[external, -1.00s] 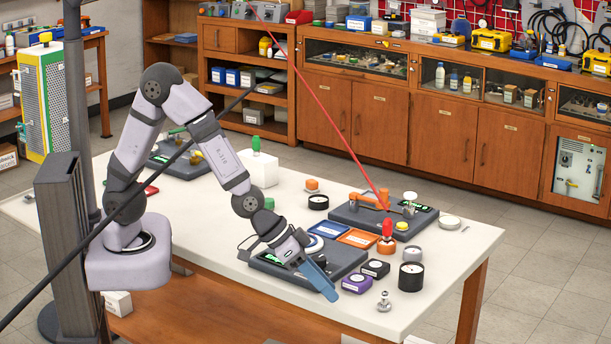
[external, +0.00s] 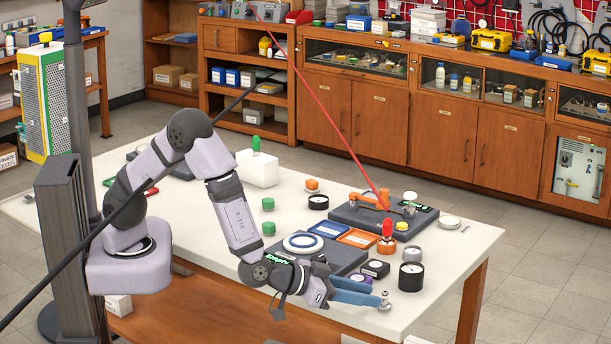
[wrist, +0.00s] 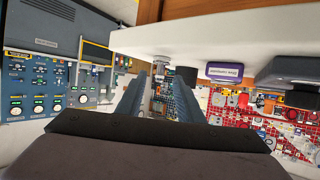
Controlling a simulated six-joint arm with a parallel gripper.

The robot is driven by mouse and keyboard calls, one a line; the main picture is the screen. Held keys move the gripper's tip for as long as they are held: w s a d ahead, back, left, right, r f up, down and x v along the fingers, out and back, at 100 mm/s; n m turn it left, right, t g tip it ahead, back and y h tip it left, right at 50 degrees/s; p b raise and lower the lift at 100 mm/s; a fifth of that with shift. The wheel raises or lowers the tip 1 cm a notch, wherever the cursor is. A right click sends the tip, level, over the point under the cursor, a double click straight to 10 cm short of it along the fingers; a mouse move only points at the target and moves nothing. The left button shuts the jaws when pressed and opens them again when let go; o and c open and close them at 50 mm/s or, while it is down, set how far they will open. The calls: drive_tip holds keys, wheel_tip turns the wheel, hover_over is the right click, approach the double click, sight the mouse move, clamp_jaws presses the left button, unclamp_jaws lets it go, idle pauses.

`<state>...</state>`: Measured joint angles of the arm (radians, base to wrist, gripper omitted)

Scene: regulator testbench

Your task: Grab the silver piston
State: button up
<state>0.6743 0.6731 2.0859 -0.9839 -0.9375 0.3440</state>
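The silver piston (external: 384,301) stands upright on the white table near its front edge in the external view. My gripper (external: 376,292) is low over the table, reaching sideways, with its two blue fingers apart. The fingertips are at or just left of the piston; I cannot tell whether they touch it. In the wrist view, the fingers of my gripper (wrist: 158,85) are spread, and the small silver piston (wrist: 160,70) shows between them, seen sideways.
A black cylinder (external: 411,277) stands right of the piston. The table's front edge (external: 400,332) is close. Free tabletop lies right of the black cylinder.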

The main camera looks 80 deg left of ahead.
sight(384, 304)
drive_tip(key=shift+w+a+f, duration=0.15)
drive_tip(key=shift+w+a, duration=0.05)
drive_tip(key=shift+w, duration=0.55)
drive_tip(key=shift+p+x, duration=0.8)
drive_tip(key=shift+x, duration=1.25)
drive_tip(key=shift+c, duration=0.4)
clamp_jaws()
